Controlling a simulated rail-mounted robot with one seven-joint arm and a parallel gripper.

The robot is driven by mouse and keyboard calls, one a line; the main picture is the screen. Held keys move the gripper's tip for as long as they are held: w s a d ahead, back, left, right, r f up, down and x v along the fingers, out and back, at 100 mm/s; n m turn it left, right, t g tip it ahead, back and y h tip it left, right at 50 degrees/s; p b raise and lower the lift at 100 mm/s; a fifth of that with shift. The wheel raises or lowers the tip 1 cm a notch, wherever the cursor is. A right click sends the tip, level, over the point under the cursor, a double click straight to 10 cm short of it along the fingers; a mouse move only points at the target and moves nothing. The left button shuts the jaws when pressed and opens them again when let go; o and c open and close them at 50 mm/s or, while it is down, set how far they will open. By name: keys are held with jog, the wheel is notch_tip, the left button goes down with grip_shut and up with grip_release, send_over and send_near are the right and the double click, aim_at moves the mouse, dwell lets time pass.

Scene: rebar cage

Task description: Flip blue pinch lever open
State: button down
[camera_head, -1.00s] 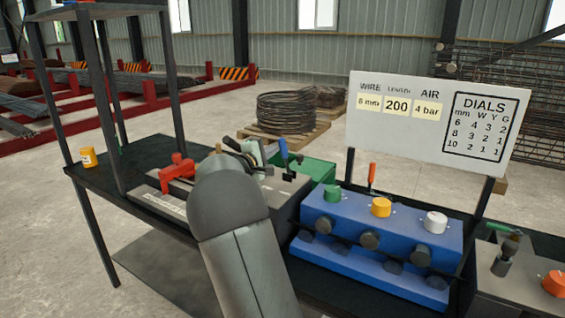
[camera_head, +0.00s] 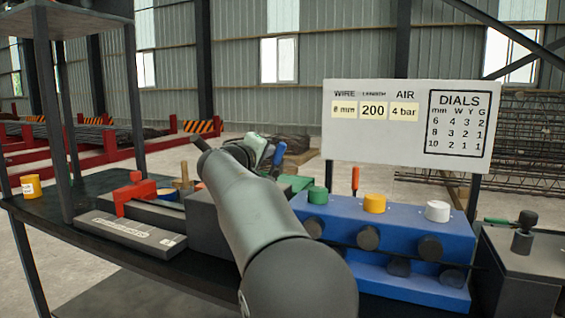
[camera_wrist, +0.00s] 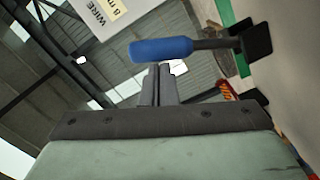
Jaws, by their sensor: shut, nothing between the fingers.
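The blue pinch lever (camera_wrist: 165,48) shows in the wrist view as a blue grip on a dark shaft, which joins a black base (camera_wrist: 255,42) at the right. My gripper (camera_wrist: 158,70) is shut and empty, with its fingertips just below the blue grip in the picture. I cannot tell whether they touch it. In the head view the lever (camera_head: 279,154) stands upright behind my arm, just right of my gripper's pale green body. The fingertips are hidden there, and so is the lever's foot.
A blue box (camera_head: 385,228) with green, yellow and white dials stands right of my arm, under a white sign (camera_head: 408,125). A red clamp (camera_head: 135,190) sits on the grey fixture at left. A yellow pot (camera_head: 31,187) and a dark rack post (camera_head: 57,120) are farther left.

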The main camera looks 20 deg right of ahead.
dwell(0.3)
jog(key=shift+s, duration=0.1)
jog(key=b+v, duration=0.5)
jog(key=v, duration=0.5)
jog(key=shift+b, duration=0.35)
